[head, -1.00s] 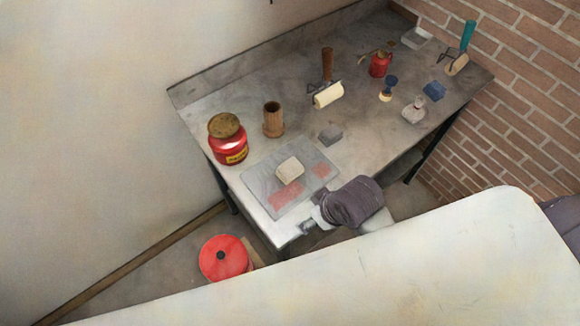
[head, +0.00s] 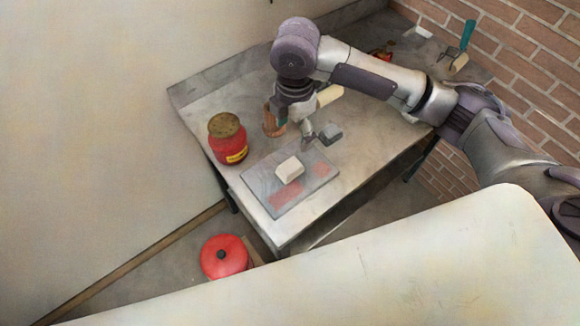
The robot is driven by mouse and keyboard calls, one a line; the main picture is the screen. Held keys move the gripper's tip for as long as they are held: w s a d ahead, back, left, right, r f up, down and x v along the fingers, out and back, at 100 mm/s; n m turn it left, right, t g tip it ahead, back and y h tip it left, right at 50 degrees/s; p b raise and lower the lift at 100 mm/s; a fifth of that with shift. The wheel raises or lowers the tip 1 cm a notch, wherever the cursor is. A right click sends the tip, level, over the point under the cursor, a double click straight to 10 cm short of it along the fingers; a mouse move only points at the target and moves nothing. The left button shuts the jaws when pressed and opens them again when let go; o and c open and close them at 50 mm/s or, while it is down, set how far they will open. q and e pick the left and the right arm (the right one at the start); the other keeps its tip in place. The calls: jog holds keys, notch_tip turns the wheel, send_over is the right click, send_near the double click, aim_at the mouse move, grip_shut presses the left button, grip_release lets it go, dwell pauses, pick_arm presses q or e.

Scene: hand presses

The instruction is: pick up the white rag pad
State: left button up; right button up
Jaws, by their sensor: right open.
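The white rag pad (head: 289,170) is a small pale block lying on a grey slab (head: 262,180) with reddish patches, near the table's front left. My right gripper (head: 296,139) is open and empty, pointing down just behind the pad in the head view. It is apart from the pad, and its height above the table is hard to tell. My left gripper is out of view.
A red jar (head: 229,145) stands left of the slab. A wooden cup (head: 270,124) and a small grey block (head: 330,134) are close to my right gripper. My right arm hides much of the table's back. A red lidded can (head: 224,258) is on the floor.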

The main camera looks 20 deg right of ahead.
aim_at(293, 163)
notch_tip(293, 163, down, 8)
jog(key=shift+f+p, duration=0.1)
jog(key=shift+p, duration=0.55)
notch_tip(293, 163, down, 5)
jog(key=shift+s+r+p, duration=0.1)
jog(key=shift+p, duration=0.85)
jog(key=shift+f, duration=0.3)
jog(key=c, duration=1.3)
jog(key=shift+r, duration=0.6)
notch_tip(293, 163, up, 3)
jog(key=shift+f+b, duration=0.2)
jog(key=shift+b, duration=0.6)
jog(key=s+d+r, duration=0.2)
jog(key=s, duration=0.1)
jog(key=s+d+r+b, duration=0.1)
jog(key=s+d+r, duration=0.1)
jog(key=d+r, duration=0.1)
jog(key=s+d+r+b, duration=0.1)
jog(key=s+d+r, duration=0.1)
jog(key=s, duration=0.1)
jog(key=shift+s+d+r, duration=0.15)
jog(key=shift+s+d, duration=0.15)
jog(key=shift+d, duration=0.1)
